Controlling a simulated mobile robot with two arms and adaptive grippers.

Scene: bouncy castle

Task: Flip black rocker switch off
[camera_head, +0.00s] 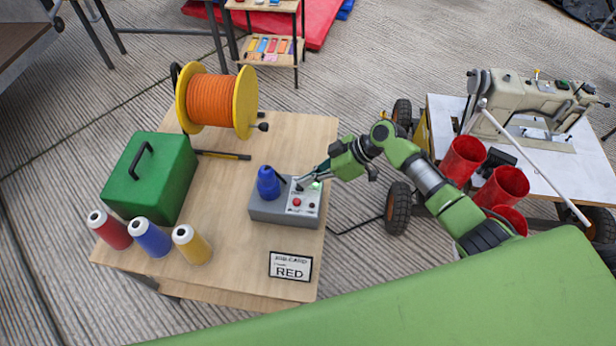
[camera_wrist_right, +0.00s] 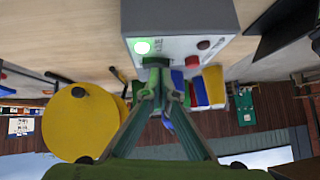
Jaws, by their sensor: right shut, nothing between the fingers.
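The grey control box (camera_head: 270,211) stands on the wooden table, with a blue dome-shaped piece (camera_head: 268,184) on its left part. Its face has a lit green light (camera_head: 317,185), a red button (camera_head: 297,202) and a small dark button. My right gripper (camera_head: 301,183) is shut and empty, its tips at the top of the face; the black rocker switch cannot be made out clearly there. In the wrist view, the box (camera_wrist_right: 175,18) and lit green light (camera_wrist_right: 142,47) are just above the shut fingertips (camera_wrist_right: 156,66). Whether they touch the box is unclear. My left gripper is not in view.

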